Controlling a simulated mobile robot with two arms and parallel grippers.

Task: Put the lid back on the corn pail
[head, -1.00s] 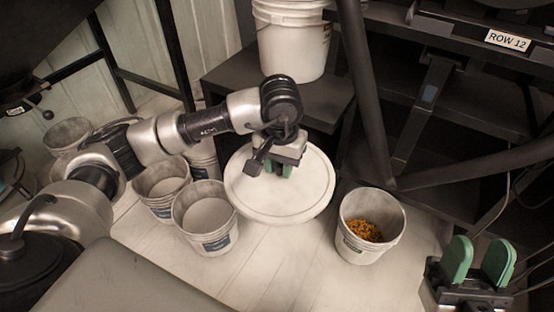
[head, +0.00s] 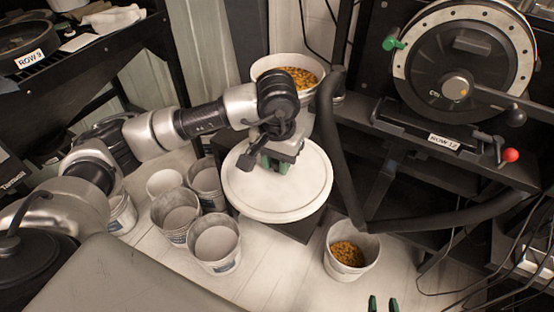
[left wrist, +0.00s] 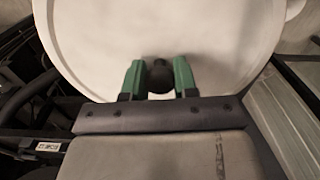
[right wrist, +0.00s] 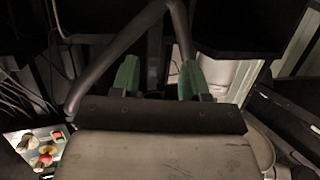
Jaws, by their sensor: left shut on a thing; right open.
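The large round white lid (head: 305,190) hangs level under my left gripper (head: 275,165). The left wrist view shows the green fingers shut on a dark knob (left wrist: 160,78) at the middle of the lid (left wrist: 215,35). The large white corn pail (head: 262,66), open and holding yellow corn (head: 299,77), stands behind the lid at the top middle of the head view. My left forearm and the lid hide its lower part. My right gripper (head: 383,304) is open and empty at the bottom edge of the head view; its green fingers (right wrist: 160,80) stand apart in the right wrist view.
Several small buckets (head: 214,262) stand left of the lid. A black curved tube (head: 345,180) and a seed meter (head: 462,70) labelled ROW 12 are at right. A dark shelf (head: 85,75) is at left.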

